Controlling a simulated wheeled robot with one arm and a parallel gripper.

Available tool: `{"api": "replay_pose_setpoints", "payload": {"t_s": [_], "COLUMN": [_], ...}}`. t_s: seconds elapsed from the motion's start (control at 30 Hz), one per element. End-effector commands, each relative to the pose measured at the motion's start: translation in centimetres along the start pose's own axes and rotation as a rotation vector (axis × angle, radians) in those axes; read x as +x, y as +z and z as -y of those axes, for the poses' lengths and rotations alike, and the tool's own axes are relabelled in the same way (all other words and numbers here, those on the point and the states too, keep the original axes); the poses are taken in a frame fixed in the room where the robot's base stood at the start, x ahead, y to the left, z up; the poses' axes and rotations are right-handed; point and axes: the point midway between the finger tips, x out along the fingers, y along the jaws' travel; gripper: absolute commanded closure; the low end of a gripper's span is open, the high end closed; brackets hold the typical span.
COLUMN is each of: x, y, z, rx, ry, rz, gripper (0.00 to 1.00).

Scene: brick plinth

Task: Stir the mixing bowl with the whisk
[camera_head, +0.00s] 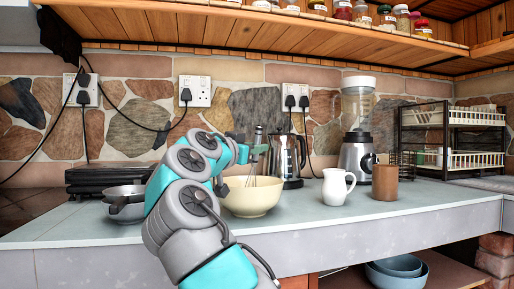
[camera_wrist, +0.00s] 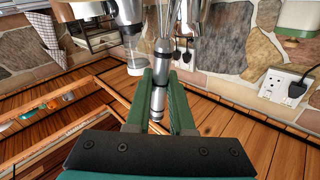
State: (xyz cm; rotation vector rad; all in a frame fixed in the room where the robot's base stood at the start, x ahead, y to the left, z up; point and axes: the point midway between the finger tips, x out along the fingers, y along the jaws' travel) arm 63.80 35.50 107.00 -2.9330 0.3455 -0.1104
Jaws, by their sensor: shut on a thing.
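The whisk (camera_head: 252,180) is upright, wires down, at the mixing bowl's opening; I cannot tell whether its wires touch the bowl's inside. The cream mixing bowl (camera_head: 250,203) stands on the counter, its left part hidden behind my arm, its contents not visible. My gripper (camera_head: 259,150) is above the bowl with its green fingers around the whisk's handle. In the wrist view my gripper (camera_wrist: 160,88) is shut on the silver handle of the whisk (camera_wrist: 161,55), whose wires run off the top edge.
A steel kettle (camera_head: 287,158) stands close behind the bowl. A white jug (camera_head: 338,187), brown mug (camera_head: 385,183) and blender (camera_head: 356,150) are to the right. A pan (camera_head: 126,193) and black hob (camera_head: 105,177) are left. A wooden shelf (camera_head: 240,25) with jars hangs above.

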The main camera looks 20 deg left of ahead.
Motion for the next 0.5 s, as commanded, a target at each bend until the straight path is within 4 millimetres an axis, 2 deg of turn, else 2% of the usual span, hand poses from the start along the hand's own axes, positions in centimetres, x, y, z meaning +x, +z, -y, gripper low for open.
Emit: {"api": "replay_pose_setpoints", "payload": {"t_s": [0.17, 0.5], "x": [0.0, -0.1], "y": [-0.6, -3.1], "z": [0.0, 0.1], "rx": [0.000, 0.000], "ry": [0.000, -0.001], "rz": [-0.001, -0.001], "gripper": [1.00, 1.00]}}
